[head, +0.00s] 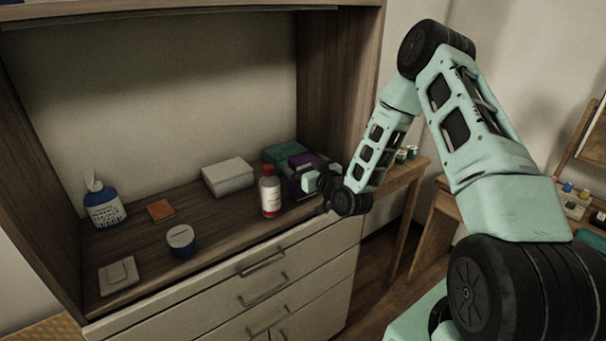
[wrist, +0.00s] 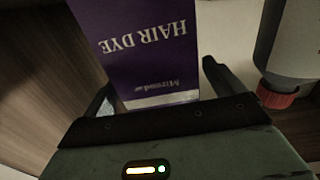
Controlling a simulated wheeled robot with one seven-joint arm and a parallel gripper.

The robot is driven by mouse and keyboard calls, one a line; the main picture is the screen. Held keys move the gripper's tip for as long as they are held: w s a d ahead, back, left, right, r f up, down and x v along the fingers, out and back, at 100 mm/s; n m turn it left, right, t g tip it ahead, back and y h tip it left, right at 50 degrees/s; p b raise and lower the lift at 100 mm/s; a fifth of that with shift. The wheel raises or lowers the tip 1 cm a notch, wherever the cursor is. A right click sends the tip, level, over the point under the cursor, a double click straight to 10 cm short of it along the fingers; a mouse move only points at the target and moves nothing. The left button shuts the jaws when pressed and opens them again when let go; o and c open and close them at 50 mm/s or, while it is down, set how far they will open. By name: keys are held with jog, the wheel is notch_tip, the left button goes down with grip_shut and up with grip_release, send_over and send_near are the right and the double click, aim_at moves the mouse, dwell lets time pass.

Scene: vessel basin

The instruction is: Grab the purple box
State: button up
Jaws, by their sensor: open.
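The purple box (head: 294,163) stands at the right end of the wooden counter, partly hidden by my gripper in the head view. In the wrist view the purple box (wrist: 150,50) shows its "HAIR DYE" label upside down. My gripper (head: 314,181) is right at the box and open. In the wrist view my gripper (wrist: 160,92) has one finger at each side of the box. A small gap shows between the right finger and the box; the left finger is very close to it, and I cannot tell whether it touches.
A white bottle with a red label (head: 270,192) stands close to the box; it also shows in the wrist view (wrist: 292,45). A teal box (head: 280,153) and a white box (head: 228,177) are behind. The cabinet side wall (head: 335,90) rises on the right.

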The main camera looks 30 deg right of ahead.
jog(key=shift+w, duration=0.1)
jog(key=shift+c, duration=0.3)
jog(key=c, duration=1.1)
